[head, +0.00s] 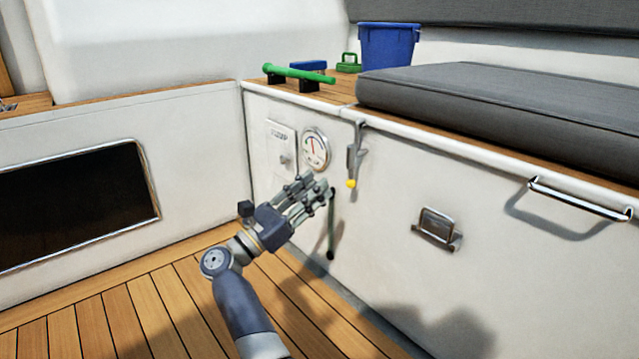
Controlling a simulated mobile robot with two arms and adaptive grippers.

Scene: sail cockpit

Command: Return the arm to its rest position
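My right gripper (316,181) is in front of the white locker wall, just below the round gauge. Its arm comes up from the bottom of the head view. Its two fingers look apart, with nothing visible between them. A dark upright bar or slot (331,236) is on the wall just right of the fingers; I cannot tell whether they touch it. My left gripper is not in view.
The gauge (315,149), a switch panel (282,147) and a yellow-tipped lever (353,157) are close to the gripper. A latch (437,227) and a metal rail (580,198) are to the right. A green-handled tool (298,73) and blue bucket (388,46) stand above. The plank floor (120,310) is clear.

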